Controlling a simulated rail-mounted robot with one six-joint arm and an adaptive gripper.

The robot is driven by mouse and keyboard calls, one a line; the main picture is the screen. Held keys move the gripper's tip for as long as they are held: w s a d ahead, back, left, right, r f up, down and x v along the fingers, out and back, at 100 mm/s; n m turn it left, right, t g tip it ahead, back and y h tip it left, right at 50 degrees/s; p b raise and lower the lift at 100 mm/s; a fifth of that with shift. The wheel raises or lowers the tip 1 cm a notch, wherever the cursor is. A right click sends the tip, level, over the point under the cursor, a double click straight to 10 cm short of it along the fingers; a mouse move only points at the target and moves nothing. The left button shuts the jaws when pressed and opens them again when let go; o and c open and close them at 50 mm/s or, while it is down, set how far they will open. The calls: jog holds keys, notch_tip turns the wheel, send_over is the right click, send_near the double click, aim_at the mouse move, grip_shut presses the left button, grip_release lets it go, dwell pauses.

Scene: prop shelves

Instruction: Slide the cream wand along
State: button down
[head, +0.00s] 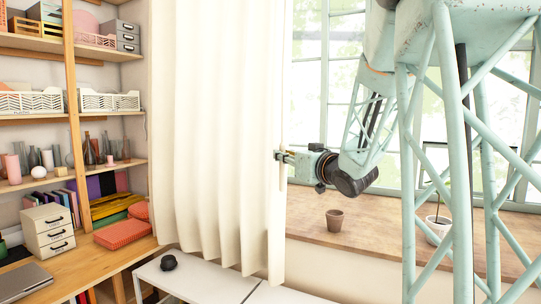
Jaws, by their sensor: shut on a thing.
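A thin cream wand (283,174) hangs upright along the right edge of a long cream curtain (215,130). My gripper (281,156) reaches in from the right and is shut on the wand at about mid-height of the picture. The wand's colour blends with the curtain edge, so its top and bottom ends are hard to make out. The curtain hangs in folds to the left of my gripper and covers the wall or window behind it.
A wooden sill (375,224) right of the curtain bears a small brown pot (335,220) and a potted plant (438,228). A white table (205,284) with a black object (169,262) stands below the curtain. Filled shelves (70,117) stand at left.

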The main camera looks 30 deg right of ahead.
jog(key=shift+s+d, duration=0.35)
jog(key=shift+s, duration=0.25)
jog(key=shift+s+d, duration=0.3)
jog(key=shift+s, duration=0.25)
jog(key=c, duration=2.6)
grip_release()
jog(key=shift+c, duration=0.2)
jog(key=shift+s, duration=0.1)
jog(key=s, duration=1.1)
jog(key=shift+s+a, duration=0.4)
